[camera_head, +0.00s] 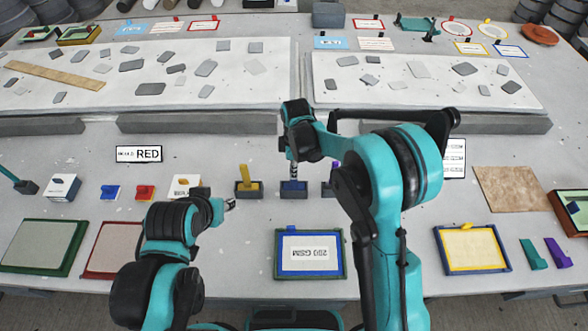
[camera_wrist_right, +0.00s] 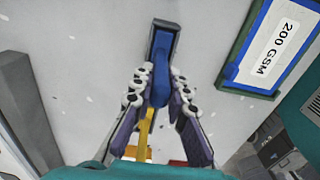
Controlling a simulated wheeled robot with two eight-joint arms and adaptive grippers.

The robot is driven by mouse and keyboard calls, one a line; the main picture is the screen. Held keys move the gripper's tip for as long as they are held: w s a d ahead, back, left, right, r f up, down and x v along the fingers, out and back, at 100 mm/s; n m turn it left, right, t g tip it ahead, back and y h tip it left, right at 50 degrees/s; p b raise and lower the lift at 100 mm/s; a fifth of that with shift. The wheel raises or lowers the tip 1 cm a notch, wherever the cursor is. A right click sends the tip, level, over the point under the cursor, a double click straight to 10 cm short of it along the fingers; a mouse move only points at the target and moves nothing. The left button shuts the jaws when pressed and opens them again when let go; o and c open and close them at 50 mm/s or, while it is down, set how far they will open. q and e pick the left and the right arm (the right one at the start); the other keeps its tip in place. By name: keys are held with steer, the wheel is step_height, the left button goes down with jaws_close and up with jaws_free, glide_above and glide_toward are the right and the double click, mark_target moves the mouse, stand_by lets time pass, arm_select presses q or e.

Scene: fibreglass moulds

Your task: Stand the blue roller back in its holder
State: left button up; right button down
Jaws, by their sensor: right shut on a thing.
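The blue roller (camera_wrist_right: 160,82) is between the fingers of my right gripper (camera_wrist_right: 160,100) in the wrist view, and the gripper is shut on it. In the head view my right gripper (camera_head: 292,172) points down just above a dark holder (camera_head: 293,193) with blue showing at its top. The holder also shows in the wrist view (camera_wrist_right: 173,36), at the far end of the roller. The roller's end overlaps the holder; I cannot tell how deep it sits. My left gripper (camera_head: 229,205) is low on the left, away from the roller; its jaws are too small to read.
A yellow roller (camera_head: 247,173) stands in a holder just left. A purple roller (camera_head: 335,164) is at the right, partly behind my right arm. A blue-framed 200 GSM tray (camera_head: 340,262) lies in front. Grey slabs (camera_head: 215,112) stand behind. Bare table lies around the holders.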

stand_by(0.3)
steer(key=c, duration=1.4)
jaws_free()
steer(key=shift+r, duration=0.1)
step_height(320, 180, up, 12)
steer(key=shift+d+f, duration=0.1)
steer(key=shift+d, duration=0.05)
